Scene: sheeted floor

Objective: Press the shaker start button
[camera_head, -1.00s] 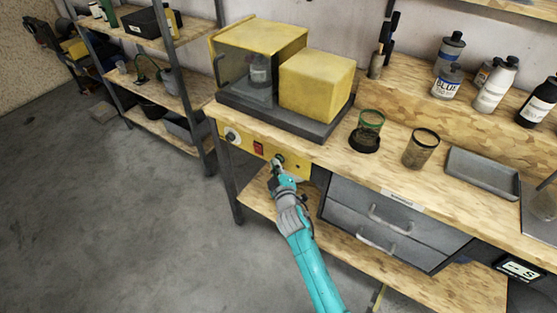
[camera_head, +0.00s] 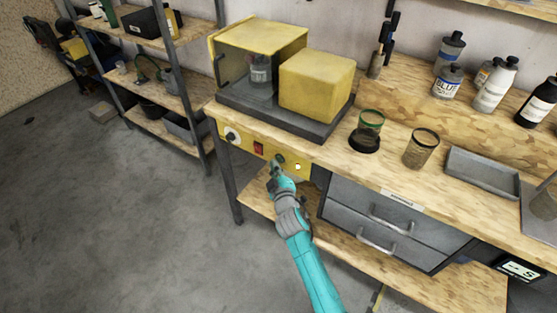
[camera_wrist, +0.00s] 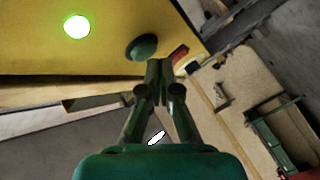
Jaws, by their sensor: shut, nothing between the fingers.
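The shaker (camera_head: 262,40) is a yellow housing with a clear front on a dark base on the wooden bench. Below it, a yellow control panel (camera_head: 241,145) faces front. It carries a white knob (camera_head: 232,135), a red switch (camera_head: 258,148), a dark green round start button (camera_head: 280,159) and a lit lamp (camera_head: 298,167). In the wrist view the lamp (camera_wrist: 76,27) glows green, left of the button (camera_wrist: 141,46). My gripper (camera_head: 274,168) is shut and empty, its tips (camera_wrist: 158,68) close beside the button. I cannot tell if they touch it.
A yellow block (camera_head: 317,85) sits on the base beside the housing. Sieves (camera_head: 421,149), a grey tray (camera_head: 482,172) and bottles (camera_head: 495,84) stand to the right on the bench. Grey drawers (camera_head: 390,220) are below. The floor (camera_head: 110,220) at left is clear.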

